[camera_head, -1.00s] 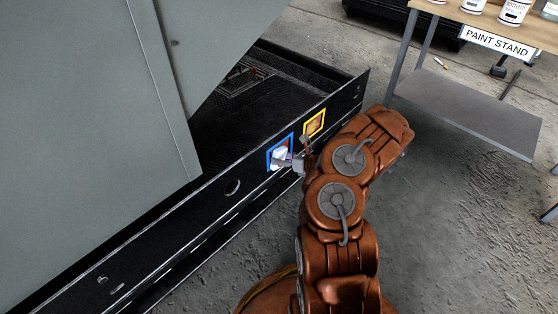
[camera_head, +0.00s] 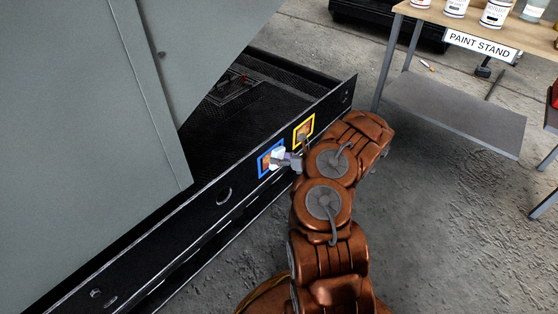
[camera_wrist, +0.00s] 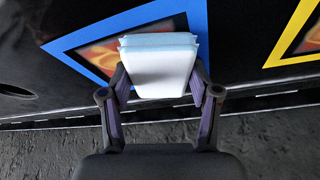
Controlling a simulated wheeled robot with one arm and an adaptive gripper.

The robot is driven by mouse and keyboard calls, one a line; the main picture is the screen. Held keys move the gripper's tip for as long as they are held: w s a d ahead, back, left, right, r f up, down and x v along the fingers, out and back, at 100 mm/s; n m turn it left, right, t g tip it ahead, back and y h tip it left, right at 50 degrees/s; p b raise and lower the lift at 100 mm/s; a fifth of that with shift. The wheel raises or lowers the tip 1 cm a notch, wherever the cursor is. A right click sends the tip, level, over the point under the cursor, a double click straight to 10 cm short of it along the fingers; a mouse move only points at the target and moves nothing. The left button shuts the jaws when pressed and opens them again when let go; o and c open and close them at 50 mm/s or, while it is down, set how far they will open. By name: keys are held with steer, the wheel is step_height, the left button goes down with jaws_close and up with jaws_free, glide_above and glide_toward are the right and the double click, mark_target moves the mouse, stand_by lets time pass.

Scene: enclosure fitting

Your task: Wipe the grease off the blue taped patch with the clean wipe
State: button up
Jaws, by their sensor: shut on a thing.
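The blue taped patch (camera_head: 262,165) is on the side of the black plinth, a blue tape frame around a brownish smeared area. It also shows in the wrist view (camera_wrist: 90,52). My gripper (camera_head: 288,161) is at the right part of this patch. In the wrist view my gripper (camera_wrist: 160,98) is shut on the folded wipe (camera_wrist: 161,72), white with a light blue edge. The wipe lies over the lower right part of the patch and hides part of it. I cannot tell whether it touches the surface.
A yellow taped patch (camera_head: 303,129) is just right of the blue one. The grey enclosure panel (camera_head: 80,130) fills the left. The paint stand (camera_head: 450,110) with several cans stands at the back right. Open concrete floor (camera_head: 450,210) lies to the right.

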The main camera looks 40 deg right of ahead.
mark_target(261, 165)
steer(key=shift+w+d+r, duration=0.1)
steer(key=shift+w+d, duration=0.05)
steer(key=shift+d, duration=0.55)
steer(key=shift+w+d, duration=0.15)
steer(key=shift+d, duration=0.6)
steer(key=shift+s, duration=0.1)
